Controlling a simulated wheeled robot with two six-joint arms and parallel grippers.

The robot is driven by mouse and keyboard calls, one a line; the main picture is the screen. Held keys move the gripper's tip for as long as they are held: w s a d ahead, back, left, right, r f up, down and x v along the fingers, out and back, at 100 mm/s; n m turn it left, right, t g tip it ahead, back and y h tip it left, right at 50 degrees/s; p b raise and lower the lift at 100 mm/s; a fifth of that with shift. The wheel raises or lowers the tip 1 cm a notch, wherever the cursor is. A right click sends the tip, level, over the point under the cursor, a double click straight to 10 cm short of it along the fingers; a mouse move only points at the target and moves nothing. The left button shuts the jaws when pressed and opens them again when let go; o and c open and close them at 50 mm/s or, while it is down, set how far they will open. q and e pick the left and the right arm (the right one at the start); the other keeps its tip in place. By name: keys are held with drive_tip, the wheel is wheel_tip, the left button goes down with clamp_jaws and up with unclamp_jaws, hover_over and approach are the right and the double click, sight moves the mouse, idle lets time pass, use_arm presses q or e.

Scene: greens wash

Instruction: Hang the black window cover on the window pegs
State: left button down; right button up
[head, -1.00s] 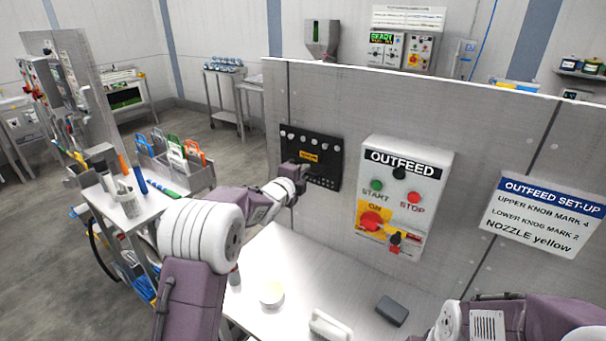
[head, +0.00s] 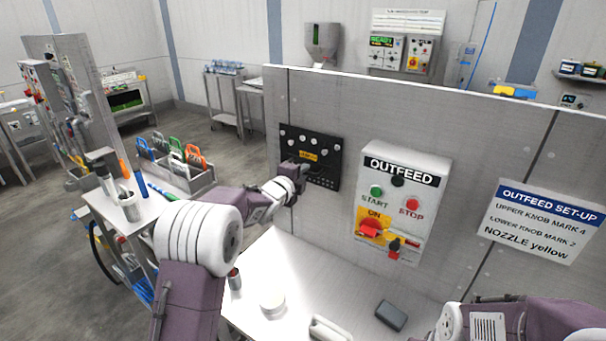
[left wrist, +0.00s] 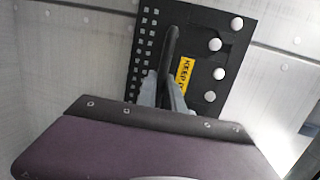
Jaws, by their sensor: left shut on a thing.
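The black window cover (head: 325,148) is a flat dark panel with a yellow label, up against the grey upright panel, left of the OUTFEED box. Several round white pegs (head: 291,139) show along its upper part; the left wrist view shows pale peg heads (left wrist: 217,45) in front of the cover (left wrist: 205,85). My left gripper (head: 306,168) is at the cover's lower middle, and in the left wrist view its fingers (left wrist: 163,92) are shut on the cover's dark handle. Whether the cover's weight rests on the pegs I cannot tell. My right gripper is out of view; only my right arm shows.
The OUTFEED control box (head: 399,200) stands close to the right of the cover. A white table (head: 290,262) below holds a round pale tub (head: 272,301), a white item (head: 330,328) and a dark grey block (head: 391,315). A cart with tools (head: 150,200) stands at left.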

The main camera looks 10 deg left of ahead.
use_arm(q)
drive_tip(key=shift+a+r+p, duration=0.1)
drive_tip(key=shift+r+p, duration=0.5)
drive_tip(key=shift+r, duration=0.45)
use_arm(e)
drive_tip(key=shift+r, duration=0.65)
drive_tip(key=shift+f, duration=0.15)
use_arm(q)
drive_tip(key=shift+s+b, duration=0.1)
drive_tip(key=shift+b, duration=0.4)
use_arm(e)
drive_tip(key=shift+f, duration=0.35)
use_arm(q)
drive_tip(key=shift+s, duration=0.15)
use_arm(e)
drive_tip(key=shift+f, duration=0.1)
use_arm(q)
drive_tip(key=shift+s+a+r+b, duration=0.1)
drive_tip(key=shift+s+a+b, duration=0.2)
drive_tip(key=shift+s+b, duration=0.25)
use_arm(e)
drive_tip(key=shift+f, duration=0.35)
use_arm(q)
drive_tip(key=shift+s, duration=0.2)
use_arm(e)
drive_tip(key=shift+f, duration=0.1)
